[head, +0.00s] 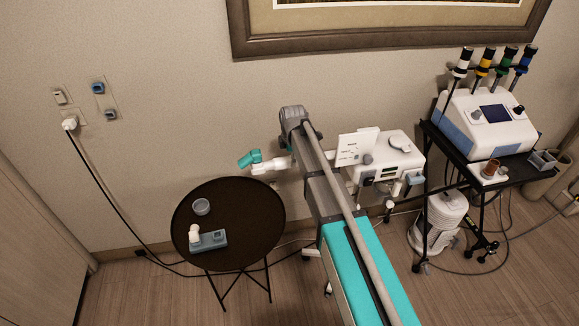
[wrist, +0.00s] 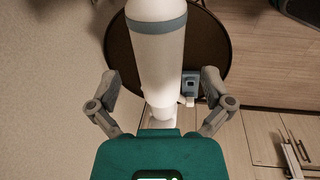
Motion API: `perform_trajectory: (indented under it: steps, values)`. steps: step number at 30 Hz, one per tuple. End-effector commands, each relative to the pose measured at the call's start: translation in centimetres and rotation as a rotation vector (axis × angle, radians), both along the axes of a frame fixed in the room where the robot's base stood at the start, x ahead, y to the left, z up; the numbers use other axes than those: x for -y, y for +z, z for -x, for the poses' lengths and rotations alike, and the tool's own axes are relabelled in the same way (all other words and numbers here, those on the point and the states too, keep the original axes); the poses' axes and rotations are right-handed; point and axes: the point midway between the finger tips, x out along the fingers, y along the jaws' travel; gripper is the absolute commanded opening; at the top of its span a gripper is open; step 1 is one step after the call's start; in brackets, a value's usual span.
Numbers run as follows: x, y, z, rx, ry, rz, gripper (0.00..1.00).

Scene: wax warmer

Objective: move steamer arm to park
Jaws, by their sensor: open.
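The steamer (head: 392,158) is a white box unit right of centre in the head view. In the wrist view, a white cylinder (wrist: 157,60) with a blue-grey band, apparently part of the steamer arm, lies between the fingers of my gripper (wrist: 157,76). The grey fingers are open, one on each side, with gaps to the cylinder. In the head view my own arm hides the middle of the steamer arm, and I cannot make out the fingers.
A dark round table (head: 254,203) holds a small glass bowl (head: 201,207) and a blue-white device (head: 209,241). A black trolley (head: 452,160) with a white machine (head: 490,118) stands at right. A cable (head: 103,195) runs from the wall socket down to the floor.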

Motion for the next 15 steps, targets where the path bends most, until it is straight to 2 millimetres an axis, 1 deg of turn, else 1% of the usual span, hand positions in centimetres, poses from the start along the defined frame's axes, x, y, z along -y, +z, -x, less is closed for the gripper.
perform_trajectory:
  steps: [1,6,15]
  values:
    - [0.0,-0.8,-0.1,0.0,0.0,0.0,1.0]
    - [-0.1,-2.0,-0.3,0.0,0.0,0.0,1.0]
    - [-0.2,-3.0,-0.4,0.0,0.001,0.0,1.0]
